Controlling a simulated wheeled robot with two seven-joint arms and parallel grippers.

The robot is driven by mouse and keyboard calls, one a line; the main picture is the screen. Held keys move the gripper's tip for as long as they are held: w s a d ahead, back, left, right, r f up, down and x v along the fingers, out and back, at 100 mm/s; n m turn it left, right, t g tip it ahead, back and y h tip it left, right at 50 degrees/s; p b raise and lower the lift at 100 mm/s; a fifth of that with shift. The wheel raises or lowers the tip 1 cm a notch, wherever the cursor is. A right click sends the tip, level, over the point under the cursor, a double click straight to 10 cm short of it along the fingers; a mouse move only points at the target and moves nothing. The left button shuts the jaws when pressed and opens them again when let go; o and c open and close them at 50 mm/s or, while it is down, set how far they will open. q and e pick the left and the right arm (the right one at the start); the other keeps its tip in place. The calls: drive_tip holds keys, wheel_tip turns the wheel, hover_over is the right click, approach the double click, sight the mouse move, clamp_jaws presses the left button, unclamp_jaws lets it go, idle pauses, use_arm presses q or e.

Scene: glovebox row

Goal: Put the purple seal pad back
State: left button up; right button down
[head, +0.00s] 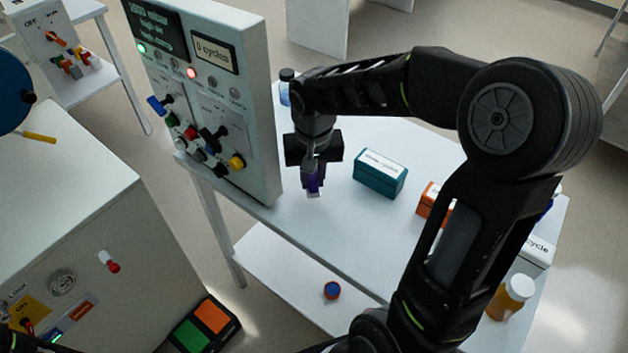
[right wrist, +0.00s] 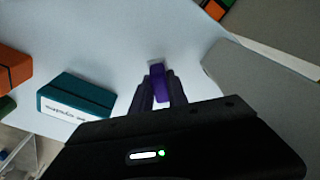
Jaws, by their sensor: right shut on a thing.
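My right gripper (head: 313,180) points down over the white table, just right of the control panel. It is shut on the purple seal pad (head: 314,186). In the right wrist view the purple seal pad (right wrist: 158,82) shows upright between the two fingers, its lower part hidden by them. I cannot tell whether the pad touches the table. My left gripper is not in clear view.
A teal box (head: 378,178) is right of the gripper, with an orange box (head: 430,200) beyond. A white-capped orange bottle (head: 508,298) stands farther right. A lower shelf (head: 290,275) holds a round orange-blue item.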

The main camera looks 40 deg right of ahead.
sight(312, 187)
wheel_tip(312, 187, down, 3)
drive_tip(key=shift+r+b, duration=0.1)
drive_tip(key=shift+b, duration=0.4)
drive_tip(key=shift+s+r, duration=0.1)
drive_tip(key=shift+r, duration=0.05)
drive_tip(key=c, duration=1.8)
unclamp_jaws()
drive_tip(key=shift+f, duration=0.25)
drive_tip(key=o, duration=0.5)
drive_tip(key=shift+r, duration=0.1)
drive_tip(key=r, duration=0.4)
drive_tip(key=s+r, duration=0.1)
drive_tip(key=r, duration=0.7)
drive_tip(key=shift+s+a+r, duration=0.1)
drive_tip(key=shift+s+a, duration=0.05)
drive_tip(key=shift+a, duration=0.25)
